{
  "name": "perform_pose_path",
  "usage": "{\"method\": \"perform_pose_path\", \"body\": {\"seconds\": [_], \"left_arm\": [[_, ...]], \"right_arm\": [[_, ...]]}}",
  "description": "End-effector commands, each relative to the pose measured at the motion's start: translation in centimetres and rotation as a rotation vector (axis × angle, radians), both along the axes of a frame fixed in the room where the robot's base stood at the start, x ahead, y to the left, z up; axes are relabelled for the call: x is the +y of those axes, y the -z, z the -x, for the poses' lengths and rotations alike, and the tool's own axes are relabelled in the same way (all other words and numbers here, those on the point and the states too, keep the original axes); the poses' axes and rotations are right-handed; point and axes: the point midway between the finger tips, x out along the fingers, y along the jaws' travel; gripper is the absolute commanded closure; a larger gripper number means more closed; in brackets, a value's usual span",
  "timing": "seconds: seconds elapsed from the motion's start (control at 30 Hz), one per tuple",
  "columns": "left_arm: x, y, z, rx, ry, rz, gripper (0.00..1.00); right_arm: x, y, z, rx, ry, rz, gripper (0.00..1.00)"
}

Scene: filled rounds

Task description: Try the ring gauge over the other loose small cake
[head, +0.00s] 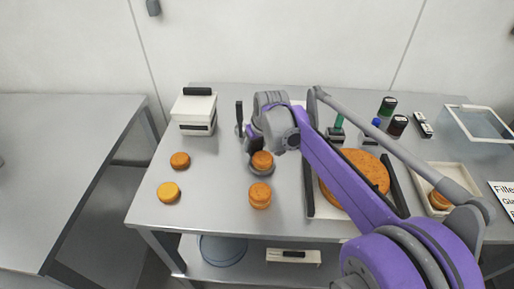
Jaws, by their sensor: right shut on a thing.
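My right gripper (256,138) is shut just above and behind a small orange-brown cake (262,160). A grey ring, which looks like the ring gauge (262,173), shows around the lower part of this cake; I cannot tell whether it rests on the table. The grip on it is mostly hidden by the wrist. Another small cake (180,160) lies at the left of the table. A paler one (168,192) lies nearer the front left. A taller, layered-looking cake (260,196) stands in front of the ring. My left gripper is out of view.
A white box-shaped device (194,112) stands at the back left; an upright black piece (239,113) is beside the gripper. A large round cake (365,172) lies under my arm. A cream tray (455,173) holds a small cake at right.

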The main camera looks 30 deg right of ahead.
Motion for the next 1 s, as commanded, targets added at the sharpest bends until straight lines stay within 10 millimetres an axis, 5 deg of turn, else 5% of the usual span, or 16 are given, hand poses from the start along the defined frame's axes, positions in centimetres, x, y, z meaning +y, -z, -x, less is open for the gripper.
{"method": "perform_pose_path", "body": {"seconds": [1.0], "left_arm": [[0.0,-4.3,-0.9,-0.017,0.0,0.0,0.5]], "right_arm": [[0.0,-5.3,0.0,-0.001,0.0,0.0,1.0]]}}
